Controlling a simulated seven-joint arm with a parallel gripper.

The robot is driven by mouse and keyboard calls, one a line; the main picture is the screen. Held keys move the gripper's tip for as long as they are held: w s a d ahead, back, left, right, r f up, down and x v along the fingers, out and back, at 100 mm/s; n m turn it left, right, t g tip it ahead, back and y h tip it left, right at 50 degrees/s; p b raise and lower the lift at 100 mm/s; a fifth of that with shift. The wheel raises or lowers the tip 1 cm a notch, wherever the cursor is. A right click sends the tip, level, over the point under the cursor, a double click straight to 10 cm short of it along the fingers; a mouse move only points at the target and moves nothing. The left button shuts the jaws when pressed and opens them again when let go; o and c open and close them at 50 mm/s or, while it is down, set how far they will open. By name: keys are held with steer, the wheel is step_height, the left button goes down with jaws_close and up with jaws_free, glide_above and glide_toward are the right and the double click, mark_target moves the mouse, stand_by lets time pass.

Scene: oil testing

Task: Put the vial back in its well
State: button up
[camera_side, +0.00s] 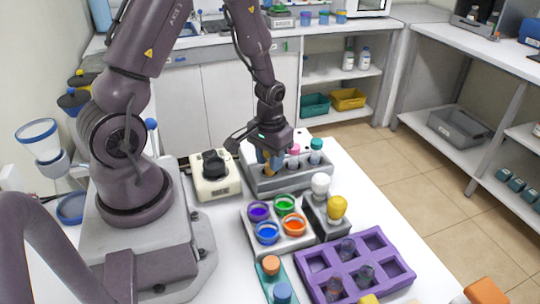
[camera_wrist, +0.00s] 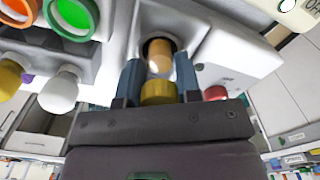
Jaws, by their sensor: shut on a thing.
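My gripper (camera_side: 266,160) is shut on the vial, over the left part of the grey rack (camera_side: 290,181). In the wrist view, the two blue fingers of my gripper (camera_wrist: 157,72) stand on either side of the vial (camera_wrist: 159,62), which has a yellow cap and an amber body. The vial's far end lines up with a round dark well in the rack (camera_wrist: 213,45). I cannot tell how deep it sits in it. In the side view the vial is mostly hidden by the fingers.
A pink-capped vial (camera_side: 294,150) and a teal-capped vial (camera_side: 316,145) stand in the rack, right of my gripper. A cream device with a black knob (camera_side: 214,163) is to the left. Open colored pots, white and yellow bulb-topped items (camera_side: 337,207) and a purple tray (camera_side: 308,264) lie in front.

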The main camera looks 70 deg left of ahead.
steer(key=shift+f, duration=0.1)
stand_by(0.7)
steer(key=o, duration=1)
step_height(320, 180, up, 12)
steer(key=shift+r, duration=0.25)
steer(key=shift+s+d+r, duration=0.1)
steer(key=shift+s+r, duration=0.05)
steer(key=shift+s+d+r+m+t, duration=1)
steer(key=shift+s+d+r, duration=0.35)
steer(key=shift+d+r, duration=0.85)
steer(key=shift+s+d+r+m+t, duration=0.95)
steer(key=shift+s+d+r, duration=0.5)
steer(key=shift+r, duration=1.2)
steer(key=shift+s+d+r+m+t, duration=0.85)
steer(key=shift+s+d+r+m, duration=0.3)
steer(key=shift+d+r, duration=1.1)
